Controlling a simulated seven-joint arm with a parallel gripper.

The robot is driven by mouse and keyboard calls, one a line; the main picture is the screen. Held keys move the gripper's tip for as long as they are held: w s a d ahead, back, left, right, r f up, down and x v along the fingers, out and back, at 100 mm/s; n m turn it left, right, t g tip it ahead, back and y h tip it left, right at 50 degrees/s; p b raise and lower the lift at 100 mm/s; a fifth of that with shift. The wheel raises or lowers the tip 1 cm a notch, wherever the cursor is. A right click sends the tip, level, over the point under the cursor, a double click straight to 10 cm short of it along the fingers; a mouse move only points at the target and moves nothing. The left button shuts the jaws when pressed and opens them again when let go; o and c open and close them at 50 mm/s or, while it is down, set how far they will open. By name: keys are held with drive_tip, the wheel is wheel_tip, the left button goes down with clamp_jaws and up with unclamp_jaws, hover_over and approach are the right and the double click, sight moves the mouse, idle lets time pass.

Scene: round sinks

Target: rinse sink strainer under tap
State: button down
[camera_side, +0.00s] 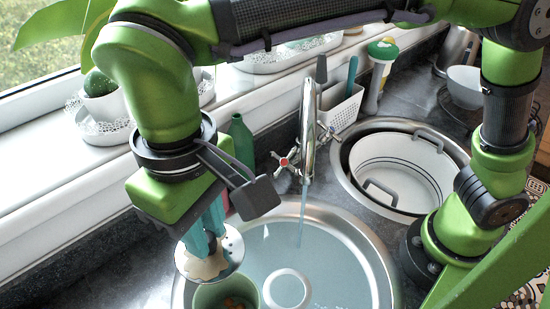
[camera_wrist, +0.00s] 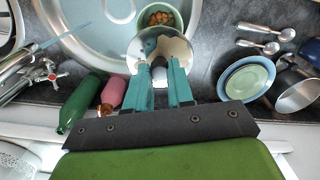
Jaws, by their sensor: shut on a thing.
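The sink strainer (camera_side: 209,258) is a round, shiny metal piece with a beige patch on it. My gripper (camera_side: 208,238) has teal fingers and is shut on the strainer, holding it tilted over the left edge of the sink. In the wrist view the strainer (camera_wrist: 160,47) shows just beyond the fingertips (camera_wrist: 161,72). The chrome tap (camera_side: 309,130) stands at the back of the round sink (camera_side: 375,260). A stream of water (camera_side: 301,215) falls from the tap, to the right of and apart from the strainer. The fingers partly hide the strainer.
A green bowl (camera_side: 212,295) with brown bits is below the strainer. A green bottle (camera_side: 241,140) and a pink bottle (camera_wrist: 113,93) stand behind the sink. A second basin (camera_side: 345,165) at right holds a white tub (camera_side: 404,165). The space between strainer and stream looks clear.

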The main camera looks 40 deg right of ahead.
wheel_tip(320, 180, up, 12)
drive_tip(key=w+d+r+m+g+y, duration=0.1)
drive_tip(key=w+d+m, duration=0.25)
drive_tip(key=d, duration=0.65)
drive_tip(key=w+d+r+m+y, duration=0.15)
drive_tip(key=d+m, duration=0.25)
drive_tip(key=d, duration=0.5)
drive_tip(key=s+d+f+m+t+y, duration=0.1)
drive_tip(key=s+d+m, duration=0.4)
drive_tip(key=d, duration=0.4)
drive_tip(key=s+d+f+m+t+y, duration=0.1)
drive_tip(key=s+d+f+m+t, duration=0.1)
drive_tip(key=d+m, duration=0.55)
wheel_tip(320, 180, down, 22)
drive_tip(key=d+n+y, duration=0.1)
drive_tip(key=n, duration=0.1)
drive_tip(key=w+a+f, duration=0.1)
drive_tip(key=w+a, duration=0.1)
drive_tip(key=a, duration=0.4)
drive_tip(key=w+a+f, duration=0.1)
drive_tip(key=a, duration=0.6)
drive_tip(key=shift+w+f, duration=0.35)
drive_tip(key=shift+w+d, duration=0.1)
